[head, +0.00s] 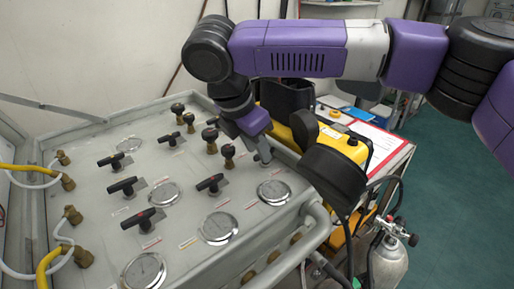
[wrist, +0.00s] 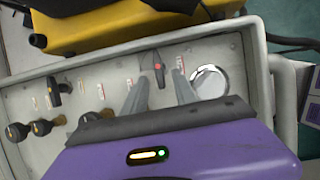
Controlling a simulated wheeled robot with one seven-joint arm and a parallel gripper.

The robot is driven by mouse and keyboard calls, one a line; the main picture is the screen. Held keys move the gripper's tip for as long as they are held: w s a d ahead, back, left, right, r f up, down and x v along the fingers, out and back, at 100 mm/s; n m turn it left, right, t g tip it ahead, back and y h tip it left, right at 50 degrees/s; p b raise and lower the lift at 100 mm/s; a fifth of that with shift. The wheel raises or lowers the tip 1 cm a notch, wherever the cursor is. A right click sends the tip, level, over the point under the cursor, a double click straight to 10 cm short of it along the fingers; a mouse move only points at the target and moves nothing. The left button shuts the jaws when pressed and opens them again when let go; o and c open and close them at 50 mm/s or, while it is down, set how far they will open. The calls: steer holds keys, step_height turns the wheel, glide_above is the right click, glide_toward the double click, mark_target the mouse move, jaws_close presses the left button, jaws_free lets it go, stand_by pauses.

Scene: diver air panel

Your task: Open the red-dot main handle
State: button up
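The red-dot main handle (wrist: 159,68) is a dark lever with a reddish-orange dot, seen in the wrist view on the grey panel (wrist: 105,70). My gripper (wrist: 158,79) is open, with one grey finger on each side of the line to the handle. The handle shows in the gap just beyond the fingertips, and nothing is visibly held. In the head view my gripper (head: 250,146) is low over the panel's far right part. There it hides the handle, and I cannot tell whether a finger touches it.
Several black handles (head: 208,184) and round gauges (head: 273,192) cover the panel. Dark knobs (head: 228,155) stand left of my gripper. A yellow case (wrist: 120,22) lies close behind the panel edge. A grey rail (head: 318,228) runs along the panel's right side.

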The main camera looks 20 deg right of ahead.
steer(key=shift+d+f, duration=0.1)
steer(key=shift+f, duration=0.15)
steer(key=shift+c, duration=0.2)
jaws_close()
